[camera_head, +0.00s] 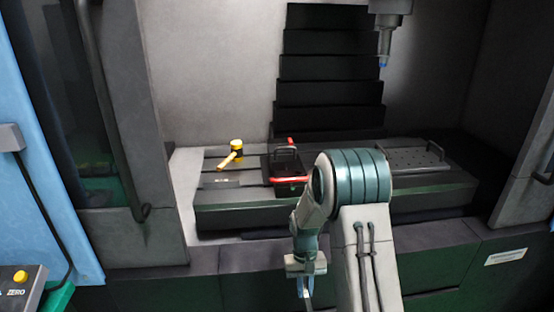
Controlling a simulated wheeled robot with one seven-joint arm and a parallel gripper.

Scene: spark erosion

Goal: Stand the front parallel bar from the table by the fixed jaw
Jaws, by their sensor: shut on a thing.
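My gripper (304,287) points down at the bottom of the head view, in front of the machine. It is shut on a thin grey bar, likely the parallel bar (309,302), whose lower end is cut off by the frame edge. The machine table (240,217) lies behind my arm. A flat grey piece (220,183) lies on the table's left part; I cannot tell exactly what it is. I cannot make out the fixed jaw; my arm covers the middle of the table.
A yellow mallet (235,148) lies at the table's back left. A dark box-like holder (283,165) with red handles stands right of it. A perforated plate (412,158) with a handle lies on the right. The machine head (385,40) hangs above.

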